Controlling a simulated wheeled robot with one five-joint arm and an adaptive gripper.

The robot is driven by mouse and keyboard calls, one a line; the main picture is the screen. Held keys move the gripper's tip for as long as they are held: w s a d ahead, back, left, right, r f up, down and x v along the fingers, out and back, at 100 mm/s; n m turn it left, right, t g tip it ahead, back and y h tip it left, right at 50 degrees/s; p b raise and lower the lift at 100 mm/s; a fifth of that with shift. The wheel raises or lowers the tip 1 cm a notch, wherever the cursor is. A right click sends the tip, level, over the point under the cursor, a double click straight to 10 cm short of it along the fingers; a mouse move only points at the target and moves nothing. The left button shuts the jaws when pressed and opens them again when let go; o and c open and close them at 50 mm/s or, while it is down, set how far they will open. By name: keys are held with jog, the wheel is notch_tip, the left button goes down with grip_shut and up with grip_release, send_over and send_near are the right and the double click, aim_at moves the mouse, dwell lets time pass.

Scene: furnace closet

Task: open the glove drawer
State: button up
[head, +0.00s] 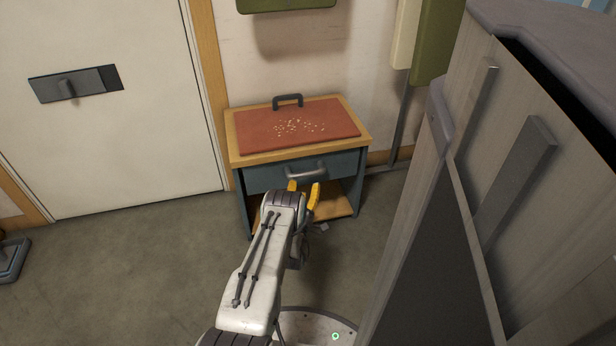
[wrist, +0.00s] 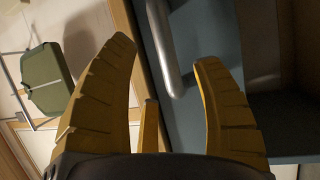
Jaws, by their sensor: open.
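A small cabinet with a wooden top has a blue-grey drawer (head: 270,174) under that top. The drawer looks shut. Its grey bar handle (head: 306,173) is on the front. My gripper (head: 304,188) is in front of the drawer, just below the handle in the head view. In the wrist view my gripper (wrist: 165,65) is open with its yellow fingers apart. The handle (wrist: 164,50) shows between and beyond the fingertips, against the drawer front (wrist: 205,30).
A red-brown board (head: 300,125) with pale crumbs lies on the cabinet top, a dark handle at its back. A tall grey cabinet (head: 470,170) stands close on the right. A white door (head: 110,110) is at left.

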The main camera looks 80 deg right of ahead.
aim_at(307, 176)
jog(key=shift+s+d+r+b, duration=0.1)
jog(key=shift+d+r+b, duration=0.1)
jog(key=shift+d+b, duration=0.8)
jog(key=shift+d+r+b, duration=0.15)
jog(key=shift+d+b, duration=0.5)
jog(key=shift+d, duration=0.65)
jog(key=shift+s+d+r+b, duration=0.1)
jog(key=shift+d+r+b, duration=0.1)
jog(key=shift+d+b, duration=0.8)
jog(key=shift+d, duration=0.15)
jog(key=shift+c, duration=0.2)
jog(key=shift+p, duration=0.3)
grip_shut()
